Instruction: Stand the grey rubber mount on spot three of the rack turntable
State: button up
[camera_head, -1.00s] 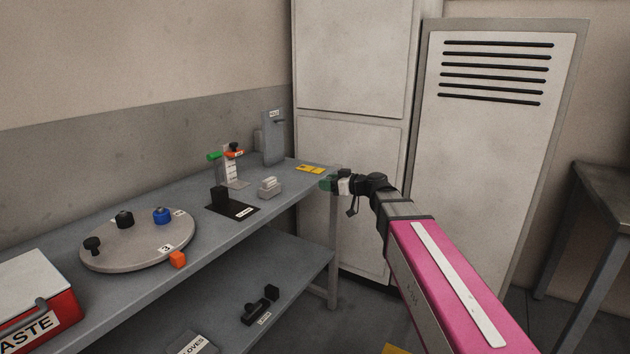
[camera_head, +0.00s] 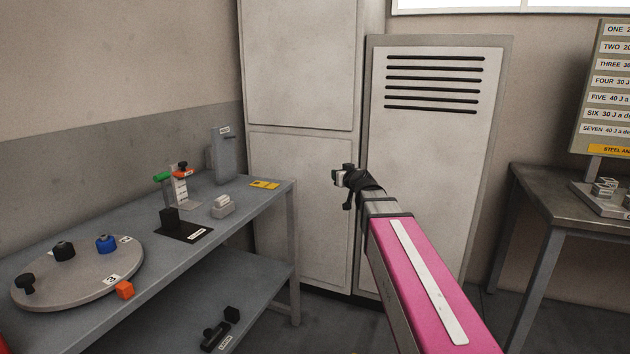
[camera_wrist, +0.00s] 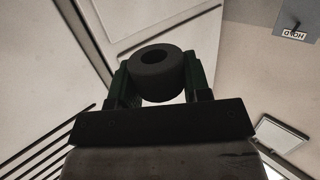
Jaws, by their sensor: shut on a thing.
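In the wrist view my gripper (camera_wrist: 158,85) is shut on the grey rubber mount (camera_wrist: 155,82), a dark round piece with a hole in its end, held between green fingers. In the head view my gripper (camera_head: 340,178) is in the air before the cabinets, right of the bench; the mount cannot be made out there. The round grey rack turntable (camera_head: 85,290) is on the bench at the left, far from my gripper. Its label 3 (camera_head: 111,280) is at the front right, and no mount stands beside that label. Two black mounts and a blue mount (camera_head: 105,243) stand on the turntable.
An orange block (camera_head: 124,290) sits at the turntable's front right edge. A black block (camera_head: 169,217), a small grey fixture (camera_head: 222,206) and a rack with green and orange pieces (camera_head: 179,188) stand farther along the bench. Another table (camera_head: 560,205) is at the right.

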jog(key=w+d+r+m+t+h, duration=0.1)
jog(key=w+d+r+m+h, duration=0.1)
jog(key=d+r+m+h, duration=0.45)
jog(key=s+a+f+n+g+y, duration=0.2)
jog(key=s+a+f+n+y, duration=0.2)
jog(key=a+f+n+y, duration=0.6)
jog(key=s+a+n+g+y, duration=0.3)
jog(key=s+a+g, duration=0.1)
jog(key=a, duration=0.3)
jog(key=s+a+f+n+g+y, duration=0.1)
jog(key=s+a+n+g+y, duration=0.2)
jog(key=a, duration=0.5)
jog(key=shift+s+a+f+g, duration=0.2)
jog(key=shift+s+g, duration=0.5)
jog(key=shift+y, duration=0.25)
send_near(245, 200)
jog(key=a, duration=0.2)
jog(key=w+a+r, duration=0.1)
jog(key=a, duration=0.1)
jog(key=w+a+r, duration=0.1)
jog(key=a, duration=0.1)
jog(key=shift+w+a+r, duration=0.2)
jog(key=shift+w+a, duration=0.05)
jog(key=shift+a, duration=0.05)
jog(key=x, duration=0.3)
jog(key=shift+d+f, duration=0.1)
jog(key=shift+f, duration=0.2)
jog(key=shift+f, duration=0.15)
